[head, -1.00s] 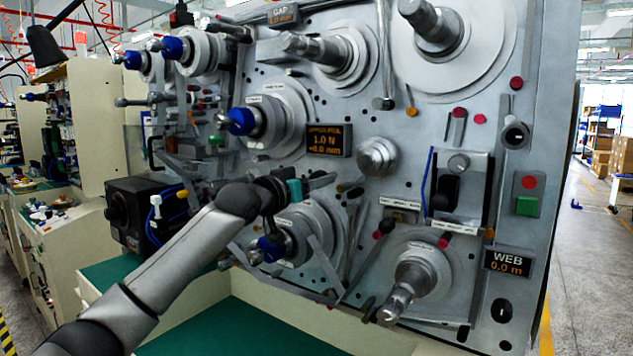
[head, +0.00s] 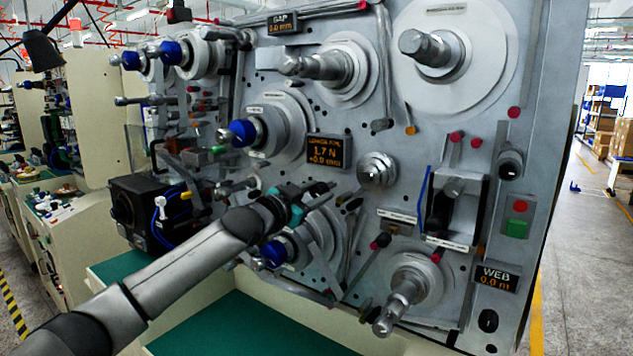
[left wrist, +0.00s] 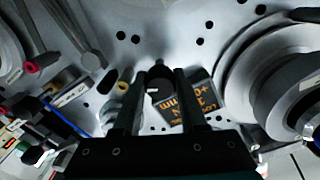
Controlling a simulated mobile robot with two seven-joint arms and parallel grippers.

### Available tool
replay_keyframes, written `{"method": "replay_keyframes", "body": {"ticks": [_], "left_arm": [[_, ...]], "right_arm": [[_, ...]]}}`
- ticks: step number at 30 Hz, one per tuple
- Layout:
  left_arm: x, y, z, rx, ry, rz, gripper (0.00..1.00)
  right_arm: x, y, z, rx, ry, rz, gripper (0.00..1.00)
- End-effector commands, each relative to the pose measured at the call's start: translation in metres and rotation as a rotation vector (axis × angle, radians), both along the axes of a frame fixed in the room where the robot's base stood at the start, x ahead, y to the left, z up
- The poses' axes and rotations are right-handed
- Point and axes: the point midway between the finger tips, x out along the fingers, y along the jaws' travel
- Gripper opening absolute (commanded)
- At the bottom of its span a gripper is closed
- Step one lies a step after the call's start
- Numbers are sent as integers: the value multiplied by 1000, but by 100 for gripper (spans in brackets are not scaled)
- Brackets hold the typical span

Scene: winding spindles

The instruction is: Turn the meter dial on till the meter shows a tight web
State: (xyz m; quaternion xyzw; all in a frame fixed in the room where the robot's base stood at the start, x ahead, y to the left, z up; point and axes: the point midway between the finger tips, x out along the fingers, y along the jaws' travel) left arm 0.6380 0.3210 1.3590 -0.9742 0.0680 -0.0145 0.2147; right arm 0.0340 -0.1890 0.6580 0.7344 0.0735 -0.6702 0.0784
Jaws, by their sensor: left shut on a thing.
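The meter (head: 329,150) is a small black display with orange figures on the grey machine panel; it reads 1.7 N with +0.0 mm below. It also shows upside down in the left wrist view (left wrist: 191,112), partly behind a finger. The meter dial (left wrist: 160,82) is a small black knob with a light mark, between the two dark fingers of my left gripper. My left gripper (head: 326,188) reaches the panel just below the meter and is shut on the dial. In the head view the gripper mostly hides the dial. My right gripper is out of view.
A silver round knob (head: 377,171) sits right of the meter. Blue-tipped spindles (head: 243,132) and a lower one (head: 274,253) stick out around my left arm. A WEB display (head: 496,278) reads 0.0 m. The green bench top (head: 240,325) below is clear.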

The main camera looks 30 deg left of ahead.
Motion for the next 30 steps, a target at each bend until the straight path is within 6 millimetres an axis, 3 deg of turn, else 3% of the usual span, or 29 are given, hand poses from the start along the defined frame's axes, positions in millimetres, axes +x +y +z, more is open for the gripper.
{"method": "replay_keyframes", "body": {"ticks": [7,23,24,30], "left_arm": [[0,0,1,82,-12,0,0],[0,0,0,108,-17,0,0],[0,0,0,108,-17,0,46],[0,0,0,106,-16,-1,68]], "right_arm": [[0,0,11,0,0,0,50],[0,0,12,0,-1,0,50],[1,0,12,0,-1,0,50],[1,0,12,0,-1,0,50]]}}
